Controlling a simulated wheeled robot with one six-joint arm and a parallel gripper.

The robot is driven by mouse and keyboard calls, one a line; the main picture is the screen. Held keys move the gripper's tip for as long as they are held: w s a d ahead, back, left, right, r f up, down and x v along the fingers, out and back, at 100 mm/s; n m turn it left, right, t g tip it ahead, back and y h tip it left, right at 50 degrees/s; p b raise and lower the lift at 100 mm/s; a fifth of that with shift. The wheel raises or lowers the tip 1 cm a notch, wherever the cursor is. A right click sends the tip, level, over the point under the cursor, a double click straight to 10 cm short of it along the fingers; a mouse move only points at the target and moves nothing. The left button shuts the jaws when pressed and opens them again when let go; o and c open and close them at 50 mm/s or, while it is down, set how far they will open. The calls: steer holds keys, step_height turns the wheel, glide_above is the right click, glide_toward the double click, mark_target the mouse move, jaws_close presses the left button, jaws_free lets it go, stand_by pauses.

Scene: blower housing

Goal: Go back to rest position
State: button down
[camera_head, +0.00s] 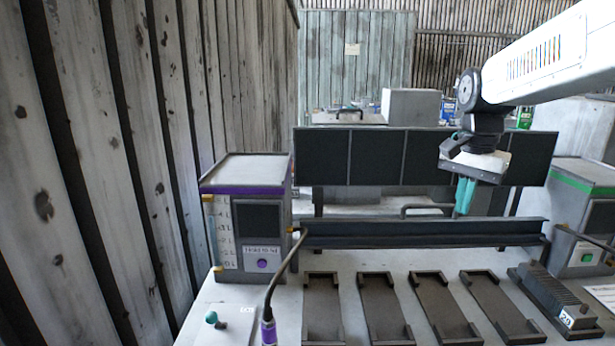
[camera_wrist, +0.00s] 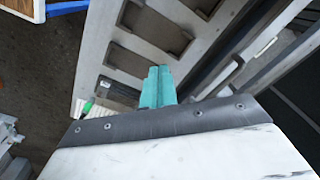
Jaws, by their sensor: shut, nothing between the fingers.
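My gripper (camera_head: 464,196) hangs from the white arm at the upper right of the head view. Its teal fingers point down, close together and empty, in front of the dark panels and above the dark rail. In the wrist view the teal fingers (camera_wrist: 158,88) are side by side with nothing between them. The bench below, with its dark trays, shows beyond the fingers there. I see no contact between the gripper and anything.
A bench (camera_head: 243,296) carries several dark trays (camera_head: 383,308), a dark rail (camera_head: 420,232) and a ribbed dark block (camera_head: 552,297). A purple-striped box (camera_head: 246,215) stands left, a green-striped box (camera_head: 583,215) right. Dark panels (camera_head: 375,157) rise behind. A plank wall (camera_head: 110,170) closes the left.

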steer(key=s+a+f+n, duration=0.1)
steer(key=s+f+n, duration=0.1)
steer(key=s, duration=0.7)
steer(key=s+a+f+n, duration=0.2)
steer(key=s+n, duration=0.2)
steer(key=s, duration=0.5)
steer(key=s+a+f+n+t, duration=0.1)
steer(key=s+f+n, duration=0.1)
steer(key=s, duration=0.8)
steer(key=shift+a+f+n, duration=0.2)
steer(key=shift+n, duration=0.6)
steer(key=shift+s, duration=0.1)
